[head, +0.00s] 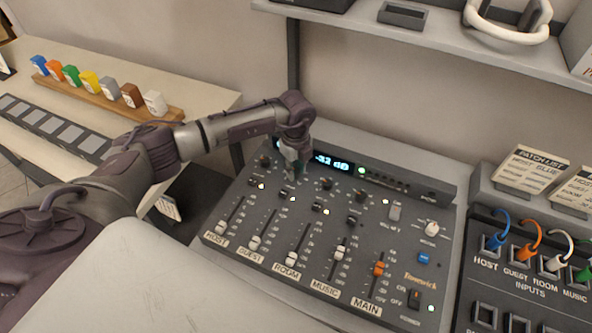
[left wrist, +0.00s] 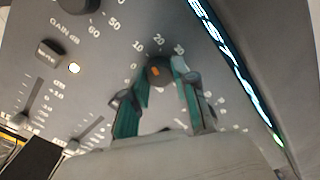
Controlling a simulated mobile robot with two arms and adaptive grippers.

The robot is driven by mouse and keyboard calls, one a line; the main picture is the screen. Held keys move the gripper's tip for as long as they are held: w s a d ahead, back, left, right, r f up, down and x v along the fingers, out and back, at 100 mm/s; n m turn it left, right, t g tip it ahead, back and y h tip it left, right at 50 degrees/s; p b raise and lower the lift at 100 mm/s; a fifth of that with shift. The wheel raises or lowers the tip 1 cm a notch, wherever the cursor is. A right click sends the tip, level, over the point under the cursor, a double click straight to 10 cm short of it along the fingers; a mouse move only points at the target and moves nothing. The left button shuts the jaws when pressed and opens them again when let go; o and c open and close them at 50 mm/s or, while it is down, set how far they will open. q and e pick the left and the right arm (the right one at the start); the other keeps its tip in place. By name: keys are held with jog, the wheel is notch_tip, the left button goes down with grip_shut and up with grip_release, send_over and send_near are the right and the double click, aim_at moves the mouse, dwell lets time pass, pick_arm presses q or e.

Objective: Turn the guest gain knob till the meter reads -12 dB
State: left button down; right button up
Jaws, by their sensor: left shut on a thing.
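The mixing console (head: 225,195) has a row of dark gain knobs along its top. My left gripper (head: 292,168) reaches down from above to the guest gain knob, second from the left, and hides most of it. In the left wrist view, the guest gain knob (left wrist: 158,72), dark with an orange mark, sits between the two teal fingertips of my left gripper (left wrist: 160,80), shut on it. Its printed scale shows around it. The meter (head: 332,162) reads -32 dB; it also shows slantwise in the left wrist view (left wrist: 235,60). My right gripper is not in view.
The host knob (head: 265,161) and room knob (head: 327,184) flank the held knob closely. Faders, including an orange one (head: 379,269), lie below. A patch panel (head: 500,290) with coloured cables stands at right. A shelf (head: 420,45) hangs above.

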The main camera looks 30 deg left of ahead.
pick_arm(q)
jog(key=m+b, duration=0.2)
jog(key=m, duration=0.1)
jog(key=shift+f+m, duration=0.1)
jog(key=shift+m, duration=0.3)
jog(key=m+b, duration=0.2)
jog(key=m, duration=0.1)
jog(key=shift+m, duration=0.3)
jog(key=m+b, duration=0.3)
jog(key=m, duration=0.1)
jog(key=shift+a, duration=0.1)
jog(key=shift+m+b, duration=1.1)
jog(key=shift+m, duration=0.5)
jog(key=c, duration=0.9)
grip_release()
